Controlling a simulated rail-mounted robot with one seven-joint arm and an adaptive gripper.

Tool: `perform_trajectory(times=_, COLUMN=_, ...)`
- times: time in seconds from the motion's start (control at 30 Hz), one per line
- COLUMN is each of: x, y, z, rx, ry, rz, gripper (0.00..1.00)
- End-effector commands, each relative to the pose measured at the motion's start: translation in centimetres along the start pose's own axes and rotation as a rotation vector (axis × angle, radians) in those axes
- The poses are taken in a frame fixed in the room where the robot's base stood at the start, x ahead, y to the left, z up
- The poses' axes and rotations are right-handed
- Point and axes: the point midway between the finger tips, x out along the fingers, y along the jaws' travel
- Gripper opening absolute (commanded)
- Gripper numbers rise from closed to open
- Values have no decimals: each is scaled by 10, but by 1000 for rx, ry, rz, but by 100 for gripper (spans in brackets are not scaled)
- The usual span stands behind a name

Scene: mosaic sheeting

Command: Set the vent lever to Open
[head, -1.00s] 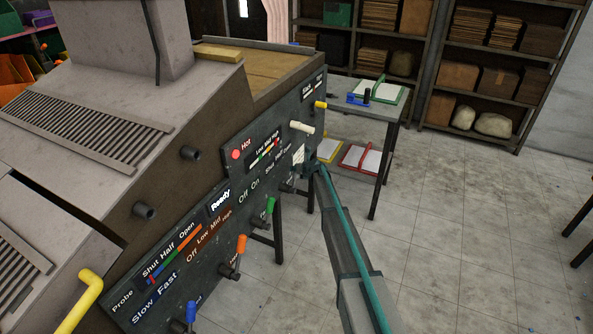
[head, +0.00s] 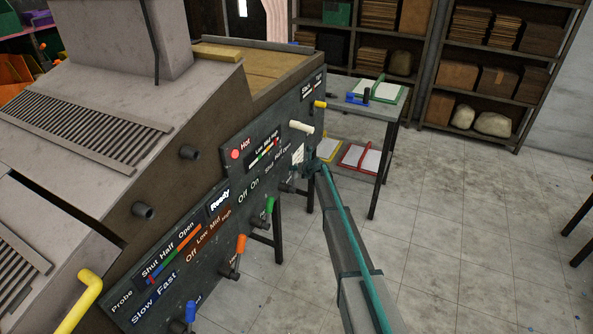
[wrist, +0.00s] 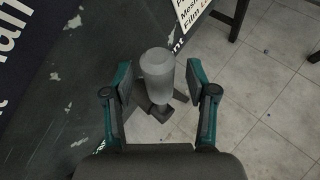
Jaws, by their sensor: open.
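The vent lever (wrist: 157,70) has a grey, rounded handle and stands out from the dark control panel in the wrist view. My gripper (wrist: 160,82) is open, with one finger on each side of the handle. Small gaps seem to show between the fingers and the handle. In the head view my gripper (head: 311,168) is at the far end of the panel, near a "Shut Half Open" scale (head: 278,160). There the lever is small and partly hidden, and its exact setting cannot be read.
The panel (head: 170,290) also carries a green lever (head: 270,205), an orange lever (head: 241,243), a blue lever (head: 190,311) and a cream handle (head: 301,127). A small table (head: 386,110) stands behind my gripper.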

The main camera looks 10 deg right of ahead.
Motion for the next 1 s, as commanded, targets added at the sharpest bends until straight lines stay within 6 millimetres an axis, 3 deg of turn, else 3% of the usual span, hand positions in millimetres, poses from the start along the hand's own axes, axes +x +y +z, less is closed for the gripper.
perform_trajectory(times=0.3, x=-62, y=0, z=-2, rx=1, ry=-1, rz=-1, gripper=57)
perform_trajectory(times=0.5, x=-93, y=0, z=-1, rx=1, ry=-2, rz=-1, gripper=57)
perform_trajectory(times=0.67, x=-102, y=0, z=0, rx=1, ry=-1, rz=-1, gripper=57)
perform_trajectory(times=1.0, x=-102, y=0, z=0, rx=1, ry=-1, rz=-1, gripper=57)
